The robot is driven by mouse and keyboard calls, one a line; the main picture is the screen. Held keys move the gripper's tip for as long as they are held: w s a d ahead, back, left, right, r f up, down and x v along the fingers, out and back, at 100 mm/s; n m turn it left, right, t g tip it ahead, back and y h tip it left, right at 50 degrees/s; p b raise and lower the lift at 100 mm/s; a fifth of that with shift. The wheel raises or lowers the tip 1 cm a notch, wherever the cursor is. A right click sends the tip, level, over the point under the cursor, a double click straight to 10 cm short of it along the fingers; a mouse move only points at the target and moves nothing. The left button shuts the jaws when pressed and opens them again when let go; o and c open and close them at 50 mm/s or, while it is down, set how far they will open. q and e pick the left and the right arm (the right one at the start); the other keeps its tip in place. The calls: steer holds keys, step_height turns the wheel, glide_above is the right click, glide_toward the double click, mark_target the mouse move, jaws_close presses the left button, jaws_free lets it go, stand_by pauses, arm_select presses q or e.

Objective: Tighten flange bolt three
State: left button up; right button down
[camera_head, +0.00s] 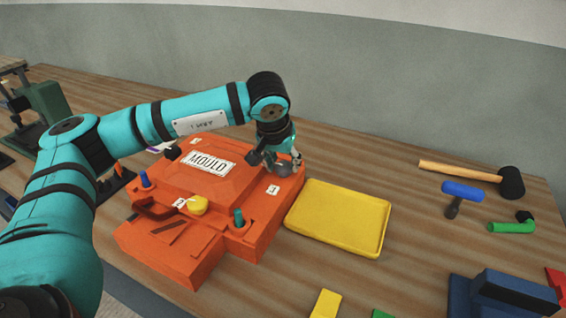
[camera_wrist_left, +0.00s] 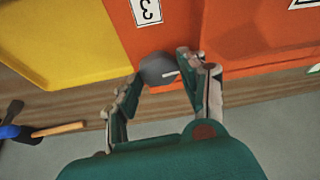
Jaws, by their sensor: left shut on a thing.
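The orange mould (camera_head: 215,165) with a "MOULD" plate sits on the wooden bench. My left gripper (camera_head: 284,164) is at its far right corner, pointing down. In the left wrist view the gripper (camera_wrist_left: 158,75) is shut on a dark grey rounded bolt head (camera_wrist_left: 158,68). This bolt is beside the label "3" (camera_wrist_left: 146,11), on the mould's flange. The same label (camera_head: 273,190) shows in the head view. The bolt's shank and how far it is seated are hidden. Another dark knob (camera_head: 171,153) is at the mould's far left. My right gripper is not in view.
A yellow tray (camera_head: 340,212) lies just right of the mould. A mallet (camera_head: 480,175), a blue-handled tool (camera_head: 461,193) and a green piece (camera_head: 510,226) lie farther right.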

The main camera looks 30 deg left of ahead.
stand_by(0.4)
arm_select(q)
steer(key=o, duration=1.2)
steer(key=shift+v, duration=4)
steer(key=shift+r, duration=0.1)
